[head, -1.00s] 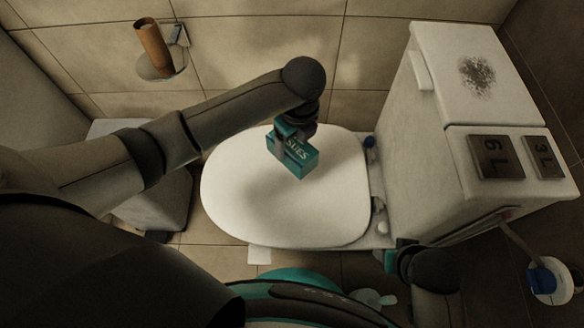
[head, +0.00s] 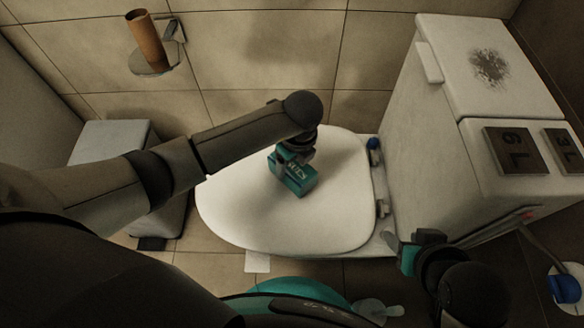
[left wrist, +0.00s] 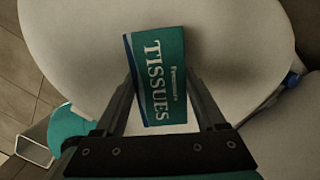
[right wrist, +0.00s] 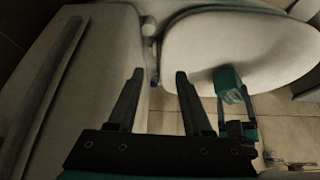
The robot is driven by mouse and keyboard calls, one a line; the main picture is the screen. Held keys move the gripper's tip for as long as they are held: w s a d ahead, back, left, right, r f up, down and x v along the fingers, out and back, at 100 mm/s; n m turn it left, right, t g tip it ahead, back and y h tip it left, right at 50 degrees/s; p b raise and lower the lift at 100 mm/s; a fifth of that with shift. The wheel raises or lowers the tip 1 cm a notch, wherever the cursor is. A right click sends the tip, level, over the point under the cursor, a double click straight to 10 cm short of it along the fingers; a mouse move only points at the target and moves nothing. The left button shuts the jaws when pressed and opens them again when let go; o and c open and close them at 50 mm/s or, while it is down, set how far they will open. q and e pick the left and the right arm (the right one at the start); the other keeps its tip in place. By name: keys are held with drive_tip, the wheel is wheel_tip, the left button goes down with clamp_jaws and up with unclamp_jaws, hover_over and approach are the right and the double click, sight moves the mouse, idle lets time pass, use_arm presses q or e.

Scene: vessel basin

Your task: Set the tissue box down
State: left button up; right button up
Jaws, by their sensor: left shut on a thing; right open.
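The teal tissue box (head: 297,180) is in the grasp of my left gripper (head: 287,156), above the middle of the white toilet lid (head: 235,205). In the left wrist view the box (left wrist: 160,75) lies between the two fingers, its "TISSUES" face toward the camera. The right wrist view also shows the box (right wrist: 228,84) against the lid (right wrist: 205,45); I cannot tell whether it touches. My right gripper (head: 408,257) is open and empty, beside the toilet's front right. Its spread fingers (right wrist: 160,76) show in the right wrist view.
A white cistern (head: 440,150) with two dark plates stands right of the lid. A brown roll (head: 146,38) is on a wall holder at the back left. A grey bin (head: 110,145) stands left of the toilet. The lid around the box is clear.

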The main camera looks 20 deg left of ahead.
use_arm(q)
drive_tip(key=shift+f, duration=0.75)
use_arm(e)
drive_tip(key=shift+w+a+f+t+y, duration=0.2)
drive_tip(key=shift+w+a+t+y, duration=0.1)
drive_tip(key=shift+w+a+t, duration=0.55)
use_arm(q)
drive_tip(key=shift+f+b, duration=0.1)
drive_tip(key=shift+b, duration=0.25)
use_arm(e)
drive_tip(key=shift+a, duration=0.15)
use_arm(q)
drive_tip(key=o, duration=1.4)
